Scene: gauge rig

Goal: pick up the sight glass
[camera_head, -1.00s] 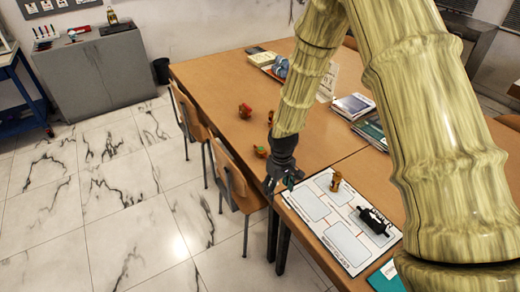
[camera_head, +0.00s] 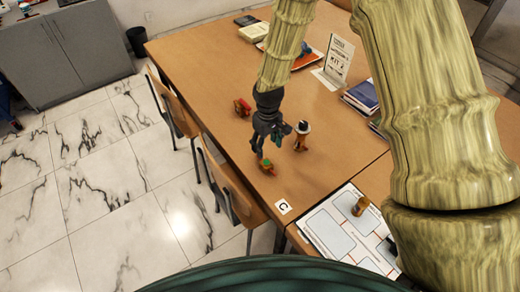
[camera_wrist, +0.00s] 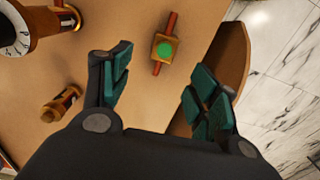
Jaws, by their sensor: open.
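The piece I take as the sight glass (camera_wrist: 166,49) is a small brass block with a round green face and a reddish-brown rod at each end. It lies on the brown table, near the edge; in the head view it is small (camera_head: 266,166). My gripper (camera_head: 258,153) is above it, fingers pointing down. In the wrist view my gripper (camera_wrist: 160,88) has its dark green pads wide apart and empty, with the sight glass beyond and between them. The pieces look apart from the fingers.
A white-dialled gauge (camera_wrist: 20,30) stands close by, also in the head view (camera_head: 301,137). A brass cylinder (camera_wrist: 62,104) lies beside the left finger. A red piece (camera_head: 242,106) is farther back. A white board (camera_head: 335,228) holds a brass piece (camera_head: 360,205). A chair (camera_head: 235,190) borders the edge.

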